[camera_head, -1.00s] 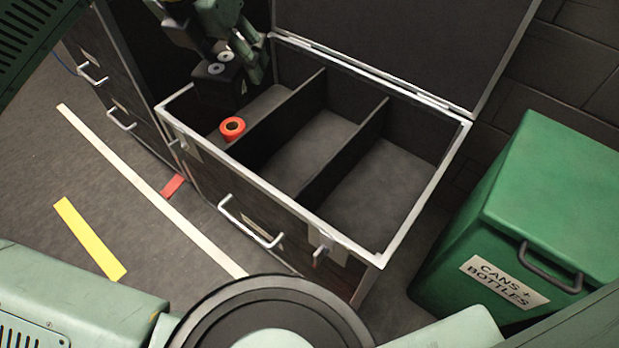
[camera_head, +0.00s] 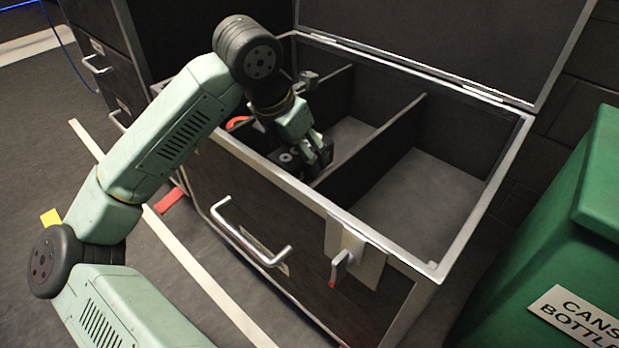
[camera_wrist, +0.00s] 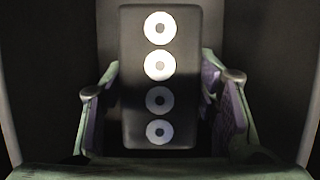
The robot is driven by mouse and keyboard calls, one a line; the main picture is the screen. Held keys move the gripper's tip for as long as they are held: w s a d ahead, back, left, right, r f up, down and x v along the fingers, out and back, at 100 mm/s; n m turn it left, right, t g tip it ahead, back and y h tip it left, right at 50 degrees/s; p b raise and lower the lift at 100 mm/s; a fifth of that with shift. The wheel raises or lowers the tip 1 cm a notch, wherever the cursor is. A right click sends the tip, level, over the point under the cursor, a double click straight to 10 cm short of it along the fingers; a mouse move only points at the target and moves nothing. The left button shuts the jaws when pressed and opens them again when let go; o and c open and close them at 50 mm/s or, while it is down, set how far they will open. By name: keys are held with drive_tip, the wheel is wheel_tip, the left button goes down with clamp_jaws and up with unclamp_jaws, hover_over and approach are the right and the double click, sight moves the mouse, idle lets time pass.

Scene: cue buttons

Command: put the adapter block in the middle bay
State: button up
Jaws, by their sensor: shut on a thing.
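The adapter block is dark with a row of several pale rings on its face (camera_wrist: 160,97). In the head view the block (camera_head: 287,160) is low at the front of the open case (camera_head: 478,205), in or just over the middle bay (camera_head: 350,135). My gripper (camera_head: 313,158) is shut on it, with one finger on each side in the wrist view. The case has three bays split by two dark dividers. The block's underside and any contact with the bay floor are hidden.
An orange-red ring (camera_head: 238,122) shows in the left bay, partly hidden by my arm. The right bay (camera_head: 415,205) is empty. The case lid (camera_head: 440,35) stands open behind. A green bin (camera_head: 565,220) stands to the right.

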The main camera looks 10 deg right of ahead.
sight(291, 155)
drive_tip(key=shift+f+b, duration=0.75)
drive_tip(key=shift+f, duration=2.05)
drive_tip(key=shift+f, duration=0.2)
drive_tip(key=o, duration=1.6)
drive_tip(key=shift+r, duration=0.1)
drive_tip(key=shift+r, duration=0.2)
drive_tip(key=p+v, duration=0.3)
drive_tip(key=v, duration=0.9)
drive_tip(key=shift+a+f+p, duration=0.1)
drive_tip(key=shift+f+p, duration=0.05)
drive_tip(key=shift+p, duration=0.2)
